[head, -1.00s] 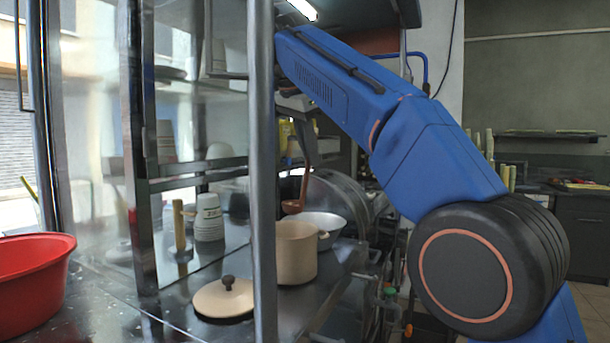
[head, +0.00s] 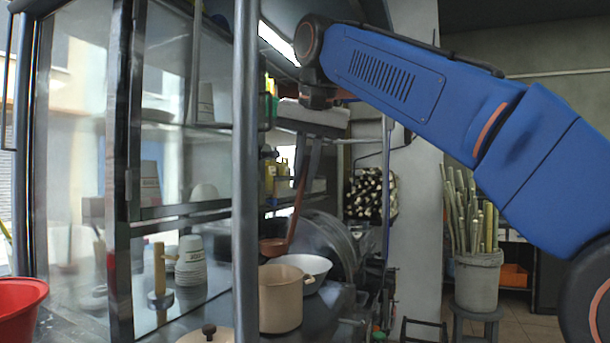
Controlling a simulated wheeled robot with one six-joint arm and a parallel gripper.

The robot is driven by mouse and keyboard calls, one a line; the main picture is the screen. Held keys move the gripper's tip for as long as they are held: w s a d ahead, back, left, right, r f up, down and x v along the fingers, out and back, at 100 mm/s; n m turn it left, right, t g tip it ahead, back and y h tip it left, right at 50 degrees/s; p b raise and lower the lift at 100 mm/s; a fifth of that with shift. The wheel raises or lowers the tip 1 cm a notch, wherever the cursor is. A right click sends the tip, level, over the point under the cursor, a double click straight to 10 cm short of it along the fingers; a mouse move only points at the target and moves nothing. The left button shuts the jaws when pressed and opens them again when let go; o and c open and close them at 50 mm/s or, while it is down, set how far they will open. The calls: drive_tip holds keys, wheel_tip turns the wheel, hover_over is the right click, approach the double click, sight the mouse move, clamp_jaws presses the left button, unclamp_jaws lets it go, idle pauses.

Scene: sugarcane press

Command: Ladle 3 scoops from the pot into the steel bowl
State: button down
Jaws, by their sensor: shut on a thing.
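The tan pot (head: 281,299) stands uncovered on the steel counter. The steel bowl (head: 313,266) sits just behind it and to its right, partly hidden by the pot. The brown ladle (head: 273,247) hangs above the pot's rim, with its handle rising to the right. My gripper (head: 311,150) is shut on the ladle's handle, its fingers pointing down. The ladle's bowl appears clear of the pot, over its back left side.
A dark post (head: 246,190) stands left of the pot. The pot's lid (head: 208,335) lies on the counter in front. A stack of cups (head: 190,262) and a wooden stick (head: 159,270) stand behind glass. A red basin (head: 20,305) is at far left.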

sight(287, 241)
drive_tip(key=shift+s+a+f+h, duration=0.1)
drive_tip(key=shift+a+f+h, duration=0.4)
drive_tip(key=shift+f, duration=0.85)
drive_tip(key=shift+s+a+f+h, duration=0.1)
drive_tip(key=shift+a+f+h, duration=0.2)
drive_tip(key=shift+a+f, duration=0.75)
drive_tip(key=shift+s+a+f+h, duration=0.1)
drive_tip(key=shift+a+f+h, duration=0.25)
drive_tip(key=shift+f, duration=3.1)
drive_tip(key=shift+w+d+r, duration=0.1)
